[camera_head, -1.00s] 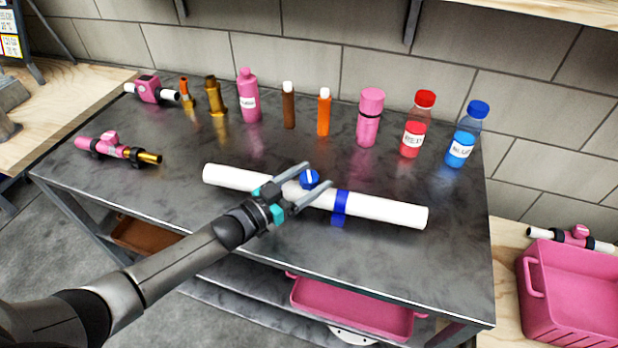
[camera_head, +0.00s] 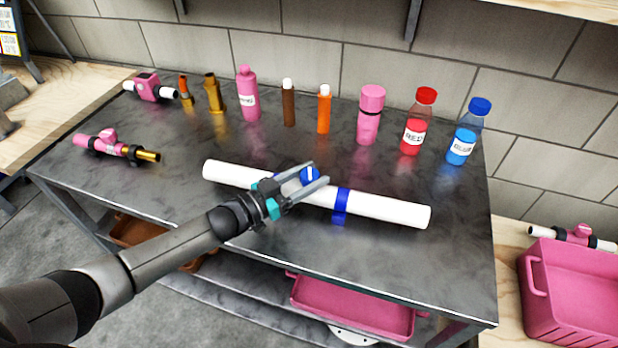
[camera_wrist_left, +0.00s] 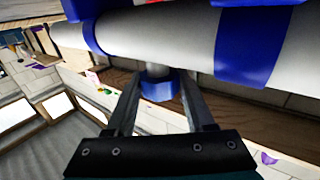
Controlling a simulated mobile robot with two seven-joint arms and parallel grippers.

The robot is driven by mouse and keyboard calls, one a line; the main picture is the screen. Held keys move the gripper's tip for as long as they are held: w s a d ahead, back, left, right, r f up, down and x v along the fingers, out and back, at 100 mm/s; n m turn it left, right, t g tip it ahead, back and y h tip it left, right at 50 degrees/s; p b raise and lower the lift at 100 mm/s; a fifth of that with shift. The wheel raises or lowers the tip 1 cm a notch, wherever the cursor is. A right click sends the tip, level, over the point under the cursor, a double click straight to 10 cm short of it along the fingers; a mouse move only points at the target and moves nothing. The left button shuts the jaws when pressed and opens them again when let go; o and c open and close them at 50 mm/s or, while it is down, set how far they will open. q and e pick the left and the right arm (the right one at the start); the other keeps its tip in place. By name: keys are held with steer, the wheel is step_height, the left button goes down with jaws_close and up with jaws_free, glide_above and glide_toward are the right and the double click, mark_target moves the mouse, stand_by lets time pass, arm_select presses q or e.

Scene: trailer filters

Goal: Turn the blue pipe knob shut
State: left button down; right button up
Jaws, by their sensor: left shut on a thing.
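A long white pipe (camera_head: 385,209) with blue bands lies across the dark table; it fills the top of the left wrist view (camera_wrist_left: 180,40). The blue knob (camera_head: 310,174), with a white mark on its top, sits at the middle of the pipe. My left gripper (camera_head: 317,173) comes in from the front left and is shut on the knob, one finger on each side. In the left wrist view the blue knob (camera_wrist_left: 158,88) shows between the two fingers. The fingers partly hide the knob and the pipe beside it. My right gripper is not in view.
Several bottles, including a red one (camera_head: 417,122) and a blue one (camera_head: 467,133), stand along the table's back. Pink pipe fittings (camera_head: 112,146) lie at the left. A pink crate (camera_head: 570,285) stands at the right. The table's front left is clear.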

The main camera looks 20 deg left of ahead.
arm_select(q)
steer(key=m+g+h+b, duration=0.3)
steer(key=shift+w+a+b, duration=0.1)
steer(key=shift+b, duration=0.3)
steer(key=shift+m+g+h+b, duration=0.3)
steer(key=shift+g+h, duration=0.2)
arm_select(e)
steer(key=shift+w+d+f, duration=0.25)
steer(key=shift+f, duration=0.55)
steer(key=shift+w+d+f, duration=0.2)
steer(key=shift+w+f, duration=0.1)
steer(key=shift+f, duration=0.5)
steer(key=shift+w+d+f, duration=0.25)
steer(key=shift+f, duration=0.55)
arm_select(q)
steer(key=c, duration=0.6)
jaws_free()
steer(key=o, duration=0.3)
steer(key=shift+o, duration=0.2)
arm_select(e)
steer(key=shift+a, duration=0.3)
